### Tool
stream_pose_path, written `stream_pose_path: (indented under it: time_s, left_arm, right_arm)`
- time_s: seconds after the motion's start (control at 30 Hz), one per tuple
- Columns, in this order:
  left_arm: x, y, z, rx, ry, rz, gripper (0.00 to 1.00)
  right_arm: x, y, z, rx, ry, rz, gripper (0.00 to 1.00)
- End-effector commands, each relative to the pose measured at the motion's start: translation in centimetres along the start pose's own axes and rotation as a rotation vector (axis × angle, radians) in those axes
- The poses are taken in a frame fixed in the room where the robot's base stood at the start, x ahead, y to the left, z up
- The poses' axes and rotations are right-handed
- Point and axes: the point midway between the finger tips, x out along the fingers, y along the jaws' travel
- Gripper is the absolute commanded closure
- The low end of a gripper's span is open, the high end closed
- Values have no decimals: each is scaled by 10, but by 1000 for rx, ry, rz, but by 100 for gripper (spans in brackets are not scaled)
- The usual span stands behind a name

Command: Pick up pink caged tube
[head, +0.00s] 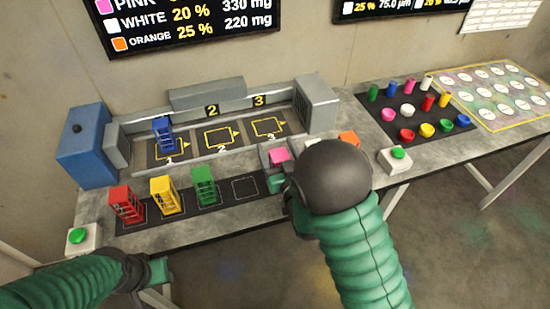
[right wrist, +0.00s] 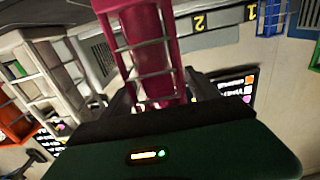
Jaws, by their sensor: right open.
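The pink caged tube (right wrist: 146,52) fills the top middle of the right wrist view, a pink cylinder inside a pink frame with rungs. My right gripper (right wrist: 160,92) is open, with its dark fingers on either side of the cage's near part. Whether they touch it I cannot tell. In the head view my right gripper (head: 278,184) is at the table's front edge, and my dark wrist and green arm cover much of that spot.
Red (head: 127,204), yellow (head: 165,195) and green (head: 204,186) caged tubes stand in a row beside an empty outlined slot (head: 245,188). A blue one (head: 164,134) stands on marked place 1. Places 2 (head: 221,138) and 3 (head: 268,127) are empty.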

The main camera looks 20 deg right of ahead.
Motion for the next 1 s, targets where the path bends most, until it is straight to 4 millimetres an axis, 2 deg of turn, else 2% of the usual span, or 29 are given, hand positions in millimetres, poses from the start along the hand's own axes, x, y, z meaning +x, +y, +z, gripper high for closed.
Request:
stream_pose_path:
  time_s: [0.17,0.7,1.0]
  left_arm:
    - [1,0,1,0,-1,0,64]
    - [1,0,1,0,-1,0,64]
    - [1,0,1,0,-1,0,64]
  right_arm:
    - [0,0,2,0,-2,0,31]
    - [0,0,2,0,-4,0,100]
    - [0,0,1,1,-1,0,100]
